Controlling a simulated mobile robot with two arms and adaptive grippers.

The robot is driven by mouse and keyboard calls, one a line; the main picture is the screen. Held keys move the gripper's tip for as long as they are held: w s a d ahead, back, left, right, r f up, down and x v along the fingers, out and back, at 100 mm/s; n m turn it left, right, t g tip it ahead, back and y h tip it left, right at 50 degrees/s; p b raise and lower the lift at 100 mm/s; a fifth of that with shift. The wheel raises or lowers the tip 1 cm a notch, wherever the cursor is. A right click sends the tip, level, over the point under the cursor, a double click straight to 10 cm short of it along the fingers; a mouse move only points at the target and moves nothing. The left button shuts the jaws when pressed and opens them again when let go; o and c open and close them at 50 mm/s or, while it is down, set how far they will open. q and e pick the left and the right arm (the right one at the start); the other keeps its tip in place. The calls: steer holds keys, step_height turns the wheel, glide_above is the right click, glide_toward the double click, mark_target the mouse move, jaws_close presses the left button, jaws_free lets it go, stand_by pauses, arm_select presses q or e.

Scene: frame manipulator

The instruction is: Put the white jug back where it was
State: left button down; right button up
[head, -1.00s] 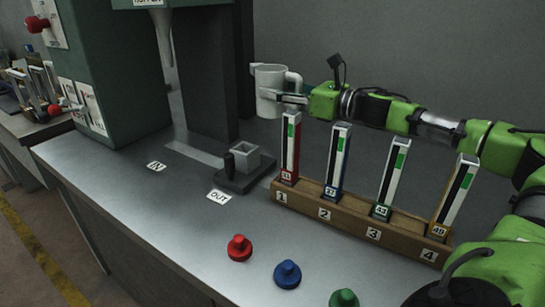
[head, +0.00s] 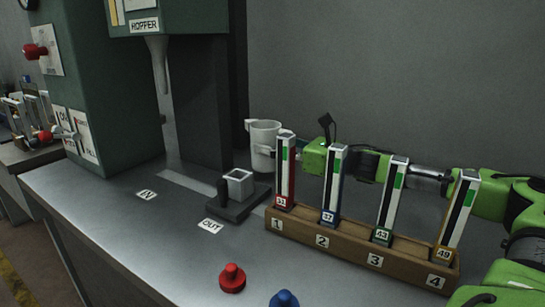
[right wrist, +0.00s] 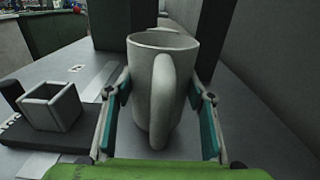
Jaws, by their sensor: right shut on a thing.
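The white jug (head: 265,138) is upright at the back of the counter, behind the red-based gauge and right of the machine's dark column. My right gripper (right wrist: 163,98) is shut on the jug, with a teal-padded finger on each side of it in the right wrist view. In that view the jug (right wrist: 146,75) has its handle toward the camera. In the head view the gauges partly hide my right gripper (head: 277,156). The jug's base is low, at or close to the counter; I cannot tell whether it touches. My left gripper is out of view.
A wooden rack (head: 350,254) with several upright gauges stands in front of my right arm. A small square cup (head: 238,185) on a dark base is left of the jug. Red (head: 232,279) and blue (head: 284,300) knobs are in front. The wall is close behind.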

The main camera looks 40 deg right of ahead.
steer(key=shift+f+b, duration=0.35)
steer(key=shift+f, duration=0.95)
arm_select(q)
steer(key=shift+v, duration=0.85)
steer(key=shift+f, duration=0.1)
arm_select(e)
steer(key=o, duration=1.2)
steer(key=shift+o, duration=0.2)
